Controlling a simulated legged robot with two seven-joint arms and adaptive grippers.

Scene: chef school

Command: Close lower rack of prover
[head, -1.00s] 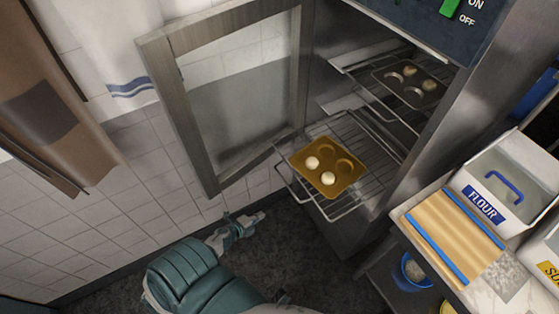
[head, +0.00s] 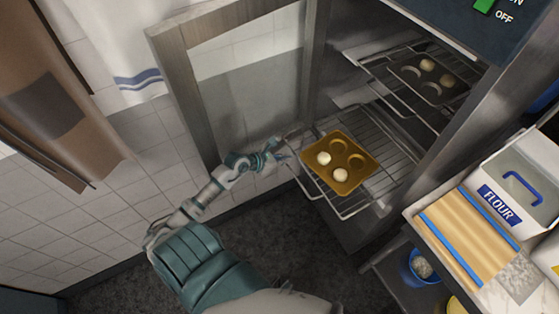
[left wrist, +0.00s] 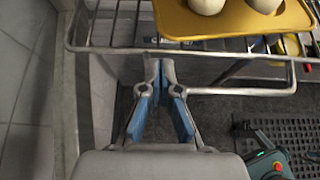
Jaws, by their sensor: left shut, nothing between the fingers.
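The lower rack (head: 391,151) of the prover (head: 325,55) is a wire shelf that sticks out past the cabinet front. A gold muffin tray (head: 353,177) with two pale dough balls sits on it. The upper rack (head: 378,78) is inside and holds a dark tray (head: 440,92). My left gripper (head: 283,144) is shut and empty at the rack's outer left end. In the left wrist view its fingertips (left wrist: 160,66) meet right by the rack's front bar (left wrist: 215,56); I cannot tell if they touch it. My right gripper is out of view.
The prover's glass door (head: 185,90) stands open, left of the rack and close to my left arm. A counter at right holds a flour bin (head: 510,185) and a wooden board (head: 465,236).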

